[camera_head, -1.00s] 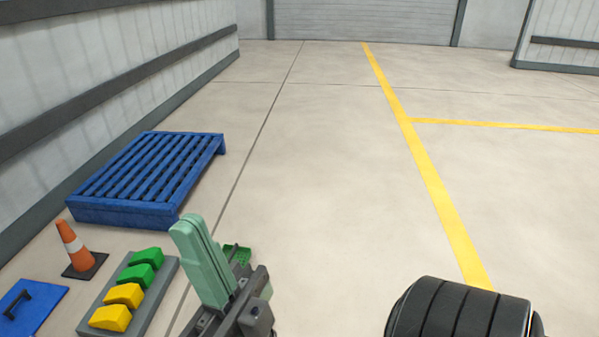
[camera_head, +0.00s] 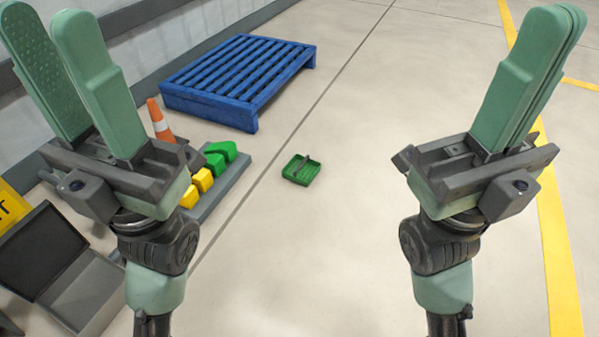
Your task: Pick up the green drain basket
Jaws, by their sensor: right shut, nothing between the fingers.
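The green drain basket (camera_head: 300,172) is a small, shallow square tray with a dark handle-like bar across it. It lies on the concrete floor near the middle of the view, in the gap between my two grippers. My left gripper (camera_head: 62,65) is on the left, raised, with its two green fingers spread apart and nothing between them. My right gripper (camera_head: 530,70) is on the right, raised, with its green fingers pressed together and empty. Both grippers are apart from the basket and closer to the camera than it is.
A blue pallet (camera_head: 240,80) lies behind the basket to the left. An orange cone (camera_head: 158,122) and a grey board (camera_head: 232,180) with green and yellow blocks stand partly behind my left gripper. An open grey box (camera_head: 85,300) is at lower left. Floor around the basket is clear.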

